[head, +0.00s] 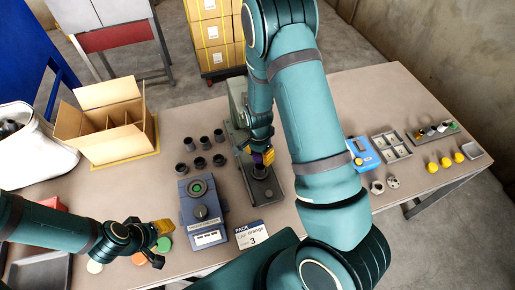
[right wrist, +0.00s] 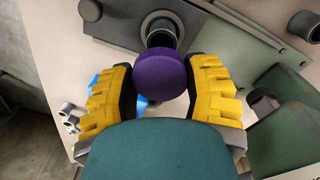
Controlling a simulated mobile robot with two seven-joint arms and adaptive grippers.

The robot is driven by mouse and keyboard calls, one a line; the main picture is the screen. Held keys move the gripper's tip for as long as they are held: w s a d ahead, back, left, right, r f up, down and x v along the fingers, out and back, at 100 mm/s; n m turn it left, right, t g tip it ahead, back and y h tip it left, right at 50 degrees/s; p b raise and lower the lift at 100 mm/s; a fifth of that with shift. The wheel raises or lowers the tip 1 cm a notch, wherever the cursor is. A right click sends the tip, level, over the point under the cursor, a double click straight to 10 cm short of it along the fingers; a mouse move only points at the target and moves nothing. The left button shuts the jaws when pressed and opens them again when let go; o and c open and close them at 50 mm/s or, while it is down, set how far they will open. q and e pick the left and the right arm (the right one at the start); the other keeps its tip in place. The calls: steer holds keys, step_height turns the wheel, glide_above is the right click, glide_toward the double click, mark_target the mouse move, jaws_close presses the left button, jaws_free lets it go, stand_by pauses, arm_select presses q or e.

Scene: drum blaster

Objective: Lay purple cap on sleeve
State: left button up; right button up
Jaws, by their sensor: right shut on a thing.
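The purple cap (right wrist: 160,75) is a round disc held between the yellow fingers of my right gripper (right wrist: 160,88). In the head view the cap (head: 257,158) shows only as a small bit of purple beside the right gripper (head: 263,157). A dark grey sleeve (right wrist: 162,29) stands in the round holder of a grey press plate, just beyond the cap in the right wrist view. In the head view the sleeve (head: 260,172) is just under the gripper. I cannot tell whether cap and sleeve touch. My left gripper (head: 160,243) is apart and looks open near coloured discs.
Trays and yellow knobs are at the right.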

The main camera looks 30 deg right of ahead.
steer(key=shift+s+f+b, duration=0.1)
steer(key=shift+f+b, duration=0.25)
steer(key=shift+f, duration=0.25)
steer(key=shift+f+b, duration=1.55)
steer(key=shift+f, duration=0.5)
steer(key=shift+f+b, duration=0.4)
steer(key=o, duration=0.8)
steer(key=shift+o, duration=0.2)
steer(key=shift+o, duration=1.3)
